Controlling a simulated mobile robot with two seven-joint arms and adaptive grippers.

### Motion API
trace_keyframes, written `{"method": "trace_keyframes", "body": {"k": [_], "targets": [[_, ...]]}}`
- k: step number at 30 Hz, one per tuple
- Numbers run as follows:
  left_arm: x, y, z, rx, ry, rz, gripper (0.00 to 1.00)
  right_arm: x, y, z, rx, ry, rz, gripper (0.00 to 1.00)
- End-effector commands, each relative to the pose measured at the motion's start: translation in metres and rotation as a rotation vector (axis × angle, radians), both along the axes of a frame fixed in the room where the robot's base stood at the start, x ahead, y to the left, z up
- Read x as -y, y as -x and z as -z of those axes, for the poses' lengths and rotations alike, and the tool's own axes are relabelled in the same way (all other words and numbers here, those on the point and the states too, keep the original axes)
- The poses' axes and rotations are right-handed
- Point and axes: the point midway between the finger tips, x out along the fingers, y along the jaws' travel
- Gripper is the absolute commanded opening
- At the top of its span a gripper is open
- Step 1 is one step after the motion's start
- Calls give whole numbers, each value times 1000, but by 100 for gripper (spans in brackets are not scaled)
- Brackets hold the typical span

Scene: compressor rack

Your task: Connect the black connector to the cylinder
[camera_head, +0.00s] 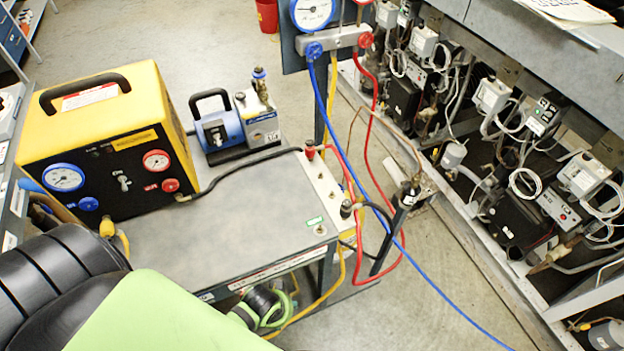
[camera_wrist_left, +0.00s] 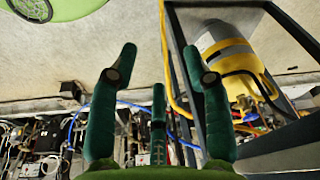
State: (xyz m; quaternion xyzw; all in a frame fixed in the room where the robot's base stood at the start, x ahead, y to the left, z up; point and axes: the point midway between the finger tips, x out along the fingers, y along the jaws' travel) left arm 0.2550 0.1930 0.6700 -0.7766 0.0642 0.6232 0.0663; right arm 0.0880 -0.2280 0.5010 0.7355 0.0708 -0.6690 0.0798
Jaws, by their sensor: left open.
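My left gripper (camera_wrist_left: 158,68) is open, its dark green fingers spread with nothing between them in the left wrist view. In the head view my light green arm comes in at the lower left and hides part of the cart's front. A small black fitting (camera_head: 346,209), possibly the black connector, stands on the cart's right-hand metal strip, with a black hose beside it. A grey cylinder (camera_wrist_left: 217,36) with a yellow band shows right of the fingers in the wrist view, partly behind a dark frame post. The gripper is apart from it. My right gripper is not in view.
The grey cart top (camera_head: 235,220) carries a yellow machine (camera_head: 100,125) and a blue pump (camera_head: 222,130). Blue, red and yellow hoses hang from a gauge manifold (camera_head: 338,40). The compressor rack (camera_head: 510,205) lines the right.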

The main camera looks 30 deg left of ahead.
Motion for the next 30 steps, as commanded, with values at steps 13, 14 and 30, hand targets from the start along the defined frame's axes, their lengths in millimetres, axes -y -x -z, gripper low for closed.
{"method": "trace_keyframes", "body": {"k": [13, 14, 30], "targets": [[8, -37, -215, 116, 21, 30, 49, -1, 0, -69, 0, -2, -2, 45], [10, -41, -230, 135, 25, 45, 49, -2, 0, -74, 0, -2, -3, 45], [48, -145, -300, 429, 205, 514, 49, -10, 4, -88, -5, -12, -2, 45]]}}
